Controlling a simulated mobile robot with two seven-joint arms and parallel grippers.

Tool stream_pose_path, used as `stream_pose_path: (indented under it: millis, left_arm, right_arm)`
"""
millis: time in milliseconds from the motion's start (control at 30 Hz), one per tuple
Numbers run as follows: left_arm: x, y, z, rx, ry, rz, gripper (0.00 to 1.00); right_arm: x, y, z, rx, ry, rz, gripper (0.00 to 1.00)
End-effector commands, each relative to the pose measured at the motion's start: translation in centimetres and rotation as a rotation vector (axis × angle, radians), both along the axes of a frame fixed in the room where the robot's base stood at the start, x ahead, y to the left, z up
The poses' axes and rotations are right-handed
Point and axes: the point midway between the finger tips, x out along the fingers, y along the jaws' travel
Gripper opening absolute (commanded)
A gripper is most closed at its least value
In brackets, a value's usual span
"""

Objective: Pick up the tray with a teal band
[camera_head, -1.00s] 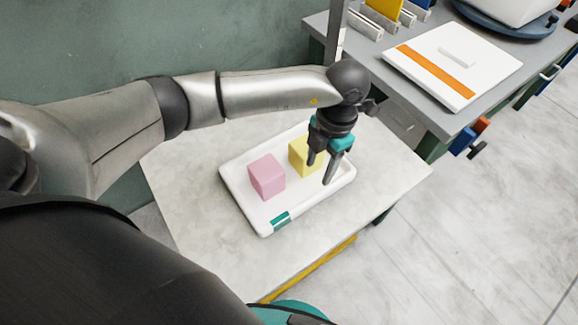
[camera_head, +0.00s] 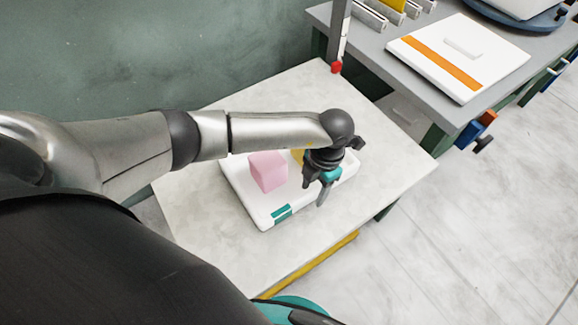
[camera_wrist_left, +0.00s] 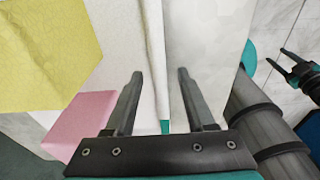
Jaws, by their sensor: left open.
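The white tray (camera_head: 243,199) with a teal band (camera_head: 281,213) on its near side lies flat on the light table. A pink foam block (camera_head: 268,171) stands in it. A yellow foam block (camera_head: 297,155) is mostly hidden behind my left gripper (camera_head: 315,189), which is at the tray's near right edge. In the left wrist view its open fingers (camera_wrist_left: 160,75) stand either side of the tray's rim (camera_wrist_left: 153,45); I cannot tell how deep they reach. The yellow block (camera_wrist_left: 45,50) and pink block (camera_wrist_left: 82,125) show left. My right gripper (camera_wrist_left: 284,64) shows there, fingers apart.
A grey bench (camera_head: 400,83) stands at the back right with a white tray with an orange band (camera_head: 440,62). A grey post with a red part (camera_head: 336,67) stands at the table's back edge. The light table (camera_head: 215,245) is clear around the teal-banded tray.

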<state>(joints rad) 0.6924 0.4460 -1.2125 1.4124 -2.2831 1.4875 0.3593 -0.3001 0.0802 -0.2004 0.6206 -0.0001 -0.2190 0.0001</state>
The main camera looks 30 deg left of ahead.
Motion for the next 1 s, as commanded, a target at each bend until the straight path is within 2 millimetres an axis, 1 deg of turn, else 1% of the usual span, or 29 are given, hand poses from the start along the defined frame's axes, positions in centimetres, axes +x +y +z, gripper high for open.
stream_pose_path:
  millis: [133,600,633,1000]
  left_arm:
    - [0.0,-0.03,0.06,0.0,0.0,0.0,0.55]
    - [0.02,-0.02,0.1,-0.001,0.0,0.0,0.02]
    - [0.02,-0.02,0.1,-0.001,0.0,0.0,0.0]
    - [0.05,-0.03,0.11,-0.001,-0.001,0.0,0.0]
  right_arm:
    - [0.05,-0.05,0.04,-0.001,0.0,-0.001,0.5]
    - [0.05,-0.08,0.03,-0.001,0.0,-0.002,0.5]
    - [0.05,-0.08,0.03,-0.001,0.0,-0.002,0.5]
    - [0.02,-0.08,0.03,-0.001,0.001,-0.001,0.5]
